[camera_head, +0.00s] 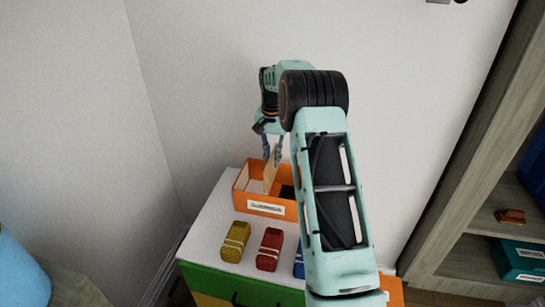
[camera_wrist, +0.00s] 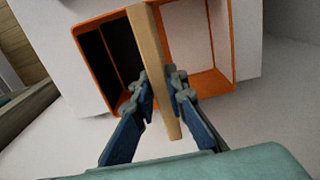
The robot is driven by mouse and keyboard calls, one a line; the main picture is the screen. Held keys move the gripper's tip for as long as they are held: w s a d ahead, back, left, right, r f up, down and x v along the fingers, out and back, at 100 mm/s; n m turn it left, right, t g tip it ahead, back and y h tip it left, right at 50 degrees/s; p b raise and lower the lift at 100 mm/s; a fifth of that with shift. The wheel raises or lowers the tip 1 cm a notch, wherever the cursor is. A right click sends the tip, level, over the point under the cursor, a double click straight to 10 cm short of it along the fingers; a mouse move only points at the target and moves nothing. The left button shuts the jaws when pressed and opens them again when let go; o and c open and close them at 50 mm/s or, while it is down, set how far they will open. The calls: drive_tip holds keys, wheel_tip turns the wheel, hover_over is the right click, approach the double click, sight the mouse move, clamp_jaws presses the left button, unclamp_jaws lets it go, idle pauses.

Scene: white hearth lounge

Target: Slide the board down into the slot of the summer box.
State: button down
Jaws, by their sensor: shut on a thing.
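In the wrist view the box (camera_wrist: 234,45) shows a dark compartment on the left and a pale one on the right. My gripper (camera_head: 272,150) is above the box, shut on the thin tan board (camera_head: 269,176). In the wrist view my gripper (camera_wrist: 160,88) pinches the board (camera_wrist: 152,45) from both sides, and the board crosses over the middle of the box. The slot is hidden behind the board; I cannot tell whether its lower edge is inside.
A yellow bundle (camera_head: 235,241), a red bundle (camera_head: 269,249) and a partly hidden blue bundle (camera_head: 299,262) lie in front of the box on the white cabinet top (camera_head: 212,222). A wall is close behind. Shelves (camera_head: 480,210) stand at the right.

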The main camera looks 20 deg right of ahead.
drive_tip(key=shift+f+b, duration=3)
drive_tip(key=shift+f, duration=2.25)
drive_tip(key=c, duration=1.8)
unclamp_jaws()
drive_tip(key=shift+c, duration=0.2)
